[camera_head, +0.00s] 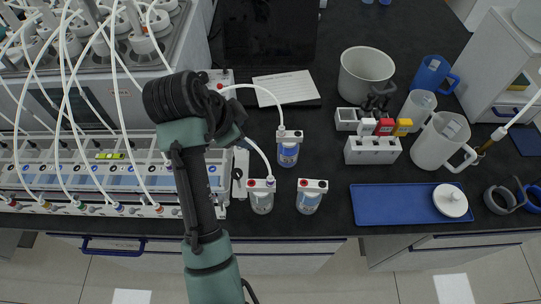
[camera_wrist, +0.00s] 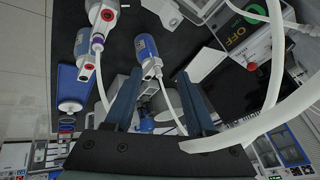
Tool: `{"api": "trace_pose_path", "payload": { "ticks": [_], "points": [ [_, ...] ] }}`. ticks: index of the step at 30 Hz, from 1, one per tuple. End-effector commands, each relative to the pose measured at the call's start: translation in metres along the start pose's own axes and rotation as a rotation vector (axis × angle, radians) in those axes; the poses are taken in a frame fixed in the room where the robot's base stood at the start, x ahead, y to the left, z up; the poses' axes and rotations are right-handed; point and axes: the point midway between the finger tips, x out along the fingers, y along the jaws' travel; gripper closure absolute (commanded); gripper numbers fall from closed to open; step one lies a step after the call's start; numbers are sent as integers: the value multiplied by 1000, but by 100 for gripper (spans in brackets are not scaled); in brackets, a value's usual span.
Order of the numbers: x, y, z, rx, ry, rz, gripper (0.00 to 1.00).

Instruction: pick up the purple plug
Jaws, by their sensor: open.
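A small purple piece (camera_wrist: 97,39), which may be the purple plug, shows at the end of a white tube by a bottle at the upper left of the wrist view. I cannot make it out clearly in the head view. My gripper (camera_wrist: 160,75) is open, its two dark fingers apart with nothing gripped. The purple piece is outside the fingers, to the left of the left finger. A blue-labelled bottle (camera_wrist: 147,48) with a white tube shows beyond and between the fingertips. In the head view my arm hides part of the bench and most of the gripper.
Bottles with red-marked caps (camera_head: 311,195) stand near the bench front. A white rack (camera_head: 372,152) with coloured pieces, a blue tray (camera_head: 395,205), a white pot (camera_head: 366,74) and a jug (camera_head: 440,142) stand to the right. White tubes (camera_head: 126,140) arch over the reactor bath at left.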

Motion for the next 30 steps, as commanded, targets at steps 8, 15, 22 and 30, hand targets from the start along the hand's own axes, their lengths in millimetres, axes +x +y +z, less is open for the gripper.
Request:
{"api": "trace_pose_path", "payload": {
  "ticks": [8,15,22,30],
  "points": [
    [-48,30,8,106,-33,286,44],
    [-51,44,14,140,-27,369,44],
    [-18,57,18,143,-26,370,44],
    [13,69,19,140,-27,367,44]
  ]
}}
